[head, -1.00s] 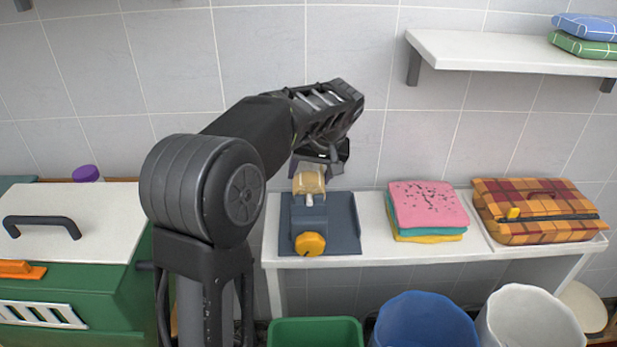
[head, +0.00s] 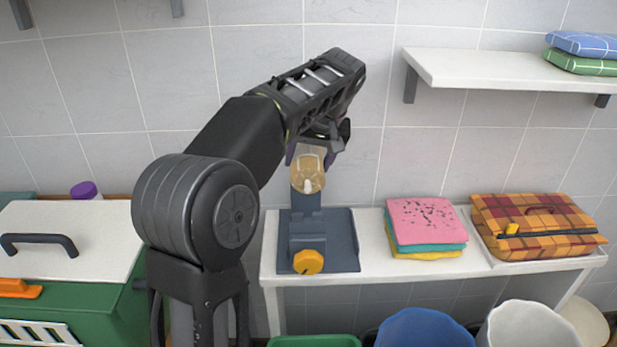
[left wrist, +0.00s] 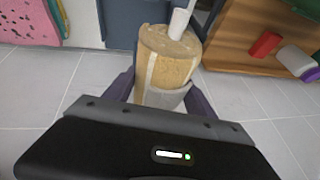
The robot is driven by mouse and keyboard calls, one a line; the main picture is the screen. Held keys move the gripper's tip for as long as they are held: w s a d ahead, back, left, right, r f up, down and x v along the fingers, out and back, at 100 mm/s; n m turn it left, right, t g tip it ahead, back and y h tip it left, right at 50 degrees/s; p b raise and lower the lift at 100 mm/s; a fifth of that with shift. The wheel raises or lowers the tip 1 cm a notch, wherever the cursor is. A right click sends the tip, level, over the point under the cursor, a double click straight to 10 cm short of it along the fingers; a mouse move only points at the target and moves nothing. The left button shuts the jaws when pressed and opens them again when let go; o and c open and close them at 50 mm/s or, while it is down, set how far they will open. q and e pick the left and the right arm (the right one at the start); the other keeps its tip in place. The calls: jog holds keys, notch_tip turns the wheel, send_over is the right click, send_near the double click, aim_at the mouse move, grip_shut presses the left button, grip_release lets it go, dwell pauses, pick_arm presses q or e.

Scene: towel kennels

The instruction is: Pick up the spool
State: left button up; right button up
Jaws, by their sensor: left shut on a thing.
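The tan spool (head: 308,173) is in my left gripper (head: 312,158), above the blue-grey stand (head: 341,240) with the orange knob (head: 308,262). In the left wrist view the spool (left wrist: 165,65) lies between the two purple-grey fingers (left wrist: 160,95), which are shut on it. A pale band runs along its side, and a white rod (left wrist: 180,22) shows at its far end. In the head view the spool overlaps the top of the stand's post, so I cannot tell whether they touch. My right gripper is not in view.
The stand rests on a white table (head: 375,272). Folded towels (head: 427,222) and a plaid bag (head: 536,225) lie to its right. A wall shelf (head: 480,68) is at upper right. A green kennel box (head: 100,290) is at left; bins (head: 427,325) stand in front.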

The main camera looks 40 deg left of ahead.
pick_arm(q)
jog(key=shift+r, duration=0.8)
